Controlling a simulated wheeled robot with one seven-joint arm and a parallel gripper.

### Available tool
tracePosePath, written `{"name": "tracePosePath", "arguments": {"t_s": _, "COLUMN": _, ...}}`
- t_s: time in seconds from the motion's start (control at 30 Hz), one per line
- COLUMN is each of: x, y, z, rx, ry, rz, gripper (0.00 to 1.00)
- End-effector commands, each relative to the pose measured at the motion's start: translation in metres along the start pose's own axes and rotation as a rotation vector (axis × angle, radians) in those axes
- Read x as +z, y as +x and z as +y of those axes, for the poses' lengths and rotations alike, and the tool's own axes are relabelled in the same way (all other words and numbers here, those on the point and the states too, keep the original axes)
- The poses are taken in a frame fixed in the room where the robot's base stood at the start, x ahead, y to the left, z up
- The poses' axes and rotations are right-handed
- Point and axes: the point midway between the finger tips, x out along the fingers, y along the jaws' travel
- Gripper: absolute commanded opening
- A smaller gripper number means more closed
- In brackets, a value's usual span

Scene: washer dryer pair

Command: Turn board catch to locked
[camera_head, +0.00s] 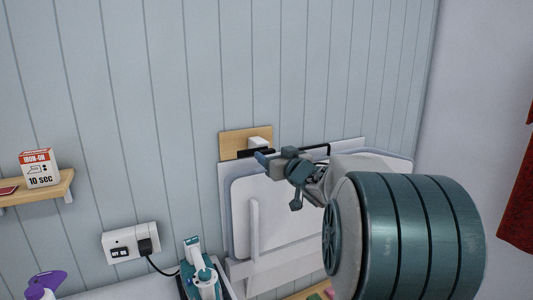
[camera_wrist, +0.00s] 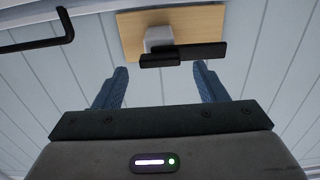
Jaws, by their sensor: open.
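The board catch is a black bar (camera_wrist: 183,54) on a white block (camera_wrist: 158,38), mounted on a wooden plate (camera_wrist: 190,27) on the wall. In the wrist view the bar lies crosswise, just beyond my fingertips, its right end reaching past the right finger. My gripper (camera_wrist: 160,68) is open, with blue fingers spread and nothing between them. In the head view the wooden plate (camera_head: 232,141) and white block (camera_head: 259,143) show above my gripper (camera_head: 262,158), which partly hides the bar. I cannot tell whether the fingers touch the bar.
A white board (camera_head: 275,215) stands against the wall below the catch. A black bent rod (camera_wrist: 40,44) is at the left in the wrist view. An outlet with a plug (camera_head: 130,243), a teal iron (camera_head: 200,270), a shelf with a box (camera_head: 40,168) and a purple-topped bottle (camera_head: 46,284) are left.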

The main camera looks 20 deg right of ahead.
Motion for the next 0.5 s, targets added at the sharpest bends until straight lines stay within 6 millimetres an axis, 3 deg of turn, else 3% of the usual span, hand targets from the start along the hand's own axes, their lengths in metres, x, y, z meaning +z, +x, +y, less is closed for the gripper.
{"name": "tracePosePath", "arguments": {"t_s": 0.2, "x": 0.0, "y": 0.018, "z": 0.0, "rx": 0.0, "ry": 0.0, "rz": 0.0, "gripper": 0.65}}
{"name": "tracePosePath", "arguments": {"t_s": 0.5, "x": 0.0, "y": 0.021, "z": 0.0, "rx": 0.001, "ry": -0.001, "rz": -0.001, "gripper": 0.65}}
